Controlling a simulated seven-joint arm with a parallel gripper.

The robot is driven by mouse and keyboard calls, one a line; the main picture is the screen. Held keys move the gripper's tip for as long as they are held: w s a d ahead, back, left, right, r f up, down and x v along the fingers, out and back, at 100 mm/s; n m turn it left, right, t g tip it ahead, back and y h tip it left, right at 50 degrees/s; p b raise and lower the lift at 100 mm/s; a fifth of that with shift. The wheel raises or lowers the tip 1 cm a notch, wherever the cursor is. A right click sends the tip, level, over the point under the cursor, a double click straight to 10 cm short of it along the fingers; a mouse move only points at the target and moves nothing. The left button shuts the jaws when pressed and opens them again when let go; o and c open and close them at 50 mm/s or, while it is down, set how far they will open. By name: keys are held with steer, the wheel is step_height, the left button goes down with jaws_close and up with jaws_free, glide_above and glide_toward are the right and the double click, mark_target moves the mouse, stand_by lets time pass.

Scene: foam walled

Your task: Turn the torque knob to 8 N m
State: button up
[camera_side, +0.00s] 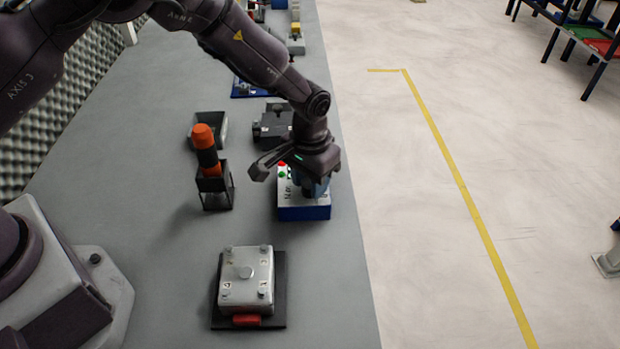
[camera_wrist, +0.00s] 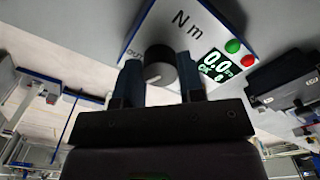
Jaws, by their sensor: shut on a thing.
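The torque box has a white top and a blue base (camera_side: 304,213) and stands on the grey bench near its right edge. My gripper (camera_side: 312,187) is over the box and shut on the knob; the fingers also show in the wrist view (camera_wrist: 160,78). The lit display (camera_wrist: 218,66) reads 0.0 in green, with a smaller second line that is hard to read. "N m" is printed beside it. In the side view my gripper hides the knob.
An orange-topped tool (camera_side: 205,142) stands in a black holder (camera_side: 216,192) left of the box. A metal box (camera_side: 246,275) on a dark plate is nearer the camera. A dark fixture (camera_side: 272,126) and a grey tray (camera_side: 210,132) lie behind. Bench between them is bare.

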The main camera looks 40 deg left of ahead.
steer(key=o, duration=0.9)
steer(key=shift+r, duration=0.1)
step_height(320, 180, up, 13)
steer(key=shift+f, duration=0.1)
steer(key=s+a+r+t, duration=0.2)
steer(key=s+a+r, duration=0.2)
steer(key=s, duration=0.4)
steer(key=s+a+r+t, duration=0.1)
steer(key=s+a+r, duration=0.4)
steer(key=s+r, duration=0.2)
steer(key=s+a+r+t, duration=0.2)
steer(key=s+a+r, duration=0.3)
steer(key=s, duration=0.5)
steer(key=shift+s+r+t, duration=0.2)
steer(key=shift+r+t, duration=0.1)
steer(key=shift+r, duration=0.15)
